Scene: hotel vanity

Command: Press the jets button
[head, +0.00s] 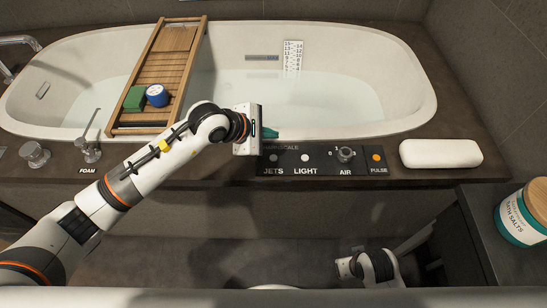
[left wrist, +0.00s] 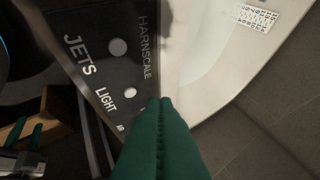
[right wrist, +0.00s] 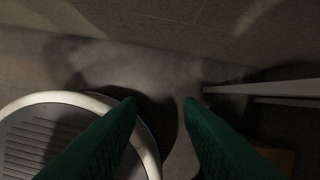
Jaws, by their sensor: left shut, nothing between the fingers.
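In the left wrist view the jets button (left wrist: 118,47) is in full sight, up and left of the fingertips. My left gripper (head: 274,133) is shut and empty, its green fingers above and behind the panel's left end. In the left wrist view my left gripper (left wrist: 160,102) has its fingertips beside the light button (left wrist: 130,94), apart from the jets button in the picture. My right gripper (right wrist: 159,103) is open and empty, low over the floor.
The panel (head: 325,168) also holds an air knob (head: 345,154) and an orange pulse button (head: 376,157). A wooden tray (head: 165,55) spans the tub. A bath salts jar (head: 521,220) stands at right.

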